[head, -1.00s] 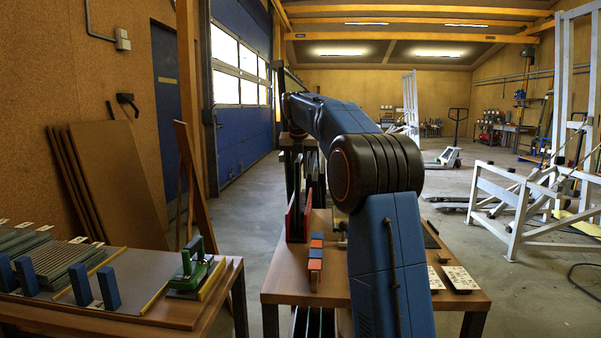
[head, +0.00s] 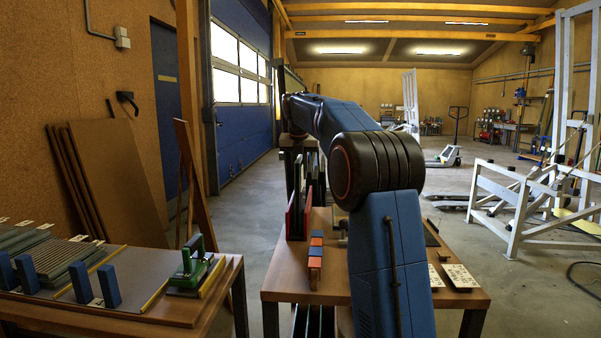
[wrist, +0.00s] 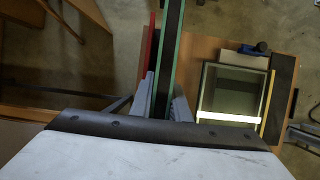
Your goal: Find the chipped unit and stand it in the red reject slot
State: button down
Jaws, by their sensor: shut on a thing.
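In the wrist view my gripper (wrist: 164,103) is shut on a long, thin dark unit with green edges (wrist: 170,60), seen edge-on. A red slot wall (wrist: 149,55) stands just left of the held unit. In the head view the red slot (head: 292,218) shows as upright red panels on the middle table, with dark upright panels between and above them. My arm hides part of this area, and my gripper's fingers cannot be made out there. The held unit's lower edge is hidden, so I cannot tell whether it touches the slot. No chip is visible.
A flat framed glass pane (wrist: 232,90) lies right of the held unit beside a yellow strip. A red and blue block row (head: 316,258) is near the slot. White cards (head: 460,276) lie at the right. The left table holds a green fixture (head: 196,270) and blue posts (head: 109,286).

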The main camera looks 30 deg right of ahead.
jog(key=c, duration=1.7)
grip_release()
jog(key=shift+c, duration=0.2)
jog(key=shift+o, duration=0.6)
jog(key=shift+f, duration=0.1)
jog(key=v, duration=1.7)
jog(key=shift+r, duration=0.35)
